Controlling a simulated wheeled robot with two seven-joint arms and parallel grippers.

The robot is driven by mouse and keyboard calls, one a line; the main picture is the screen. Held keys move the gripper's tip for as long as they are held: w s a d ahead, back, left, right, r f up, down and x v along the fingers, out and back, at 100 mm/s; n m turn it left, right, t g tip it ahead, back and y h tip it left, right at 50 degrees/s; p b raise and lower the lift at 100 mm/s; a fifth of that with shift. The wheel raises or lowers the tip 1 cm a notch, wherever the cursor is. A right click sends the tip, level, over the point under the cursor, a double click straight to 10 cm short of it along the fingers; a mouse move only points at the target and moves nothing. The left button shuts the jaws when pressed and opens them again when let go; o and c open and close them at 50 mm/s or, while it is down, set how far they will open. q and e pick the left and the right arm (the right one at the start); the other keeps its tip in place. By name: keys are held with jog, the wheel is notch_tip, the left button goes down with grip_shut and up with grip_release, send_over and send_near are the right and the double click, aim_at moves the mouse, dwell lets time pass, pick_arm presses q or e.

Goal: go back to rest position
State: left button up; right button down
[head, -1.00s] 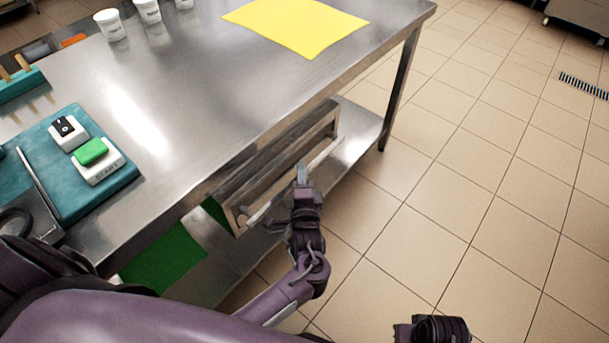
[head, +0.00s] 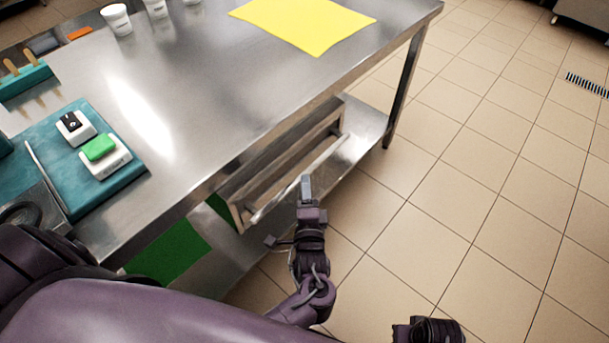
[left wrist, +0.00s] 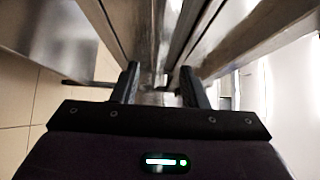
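My left gripper (head: 306,186) is in front of the drawer (head: 262,178) under the steel table, close to its pale handle bar (head: 310,168). In the left wrist view my left gripper (left wrist: 160,88) has its two dark fingers apart, with nothing visible held between them. Metal bars and panels show just past the fingertips. In the head view the fingertips look slightly apart from the handle bar, but the exact gap is hard to tell. The drawer stands pulled out a little from the table edge.
The table (head: 225,95) bears a yellow sheet (head: 303,22), white cups (head: 117,19), and a teal base (head: 95,185) with a green button (head: 99,148). A lower shelf (head: 365,130) lies beneath it. Tiled floor (head: 450,200) to the right is clear.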

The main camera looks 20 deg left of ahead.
pick_arm(q)
jog(key=shift+v, duration=1)
pick_arm(e)
jog(key=shift+f, duration=0.35)
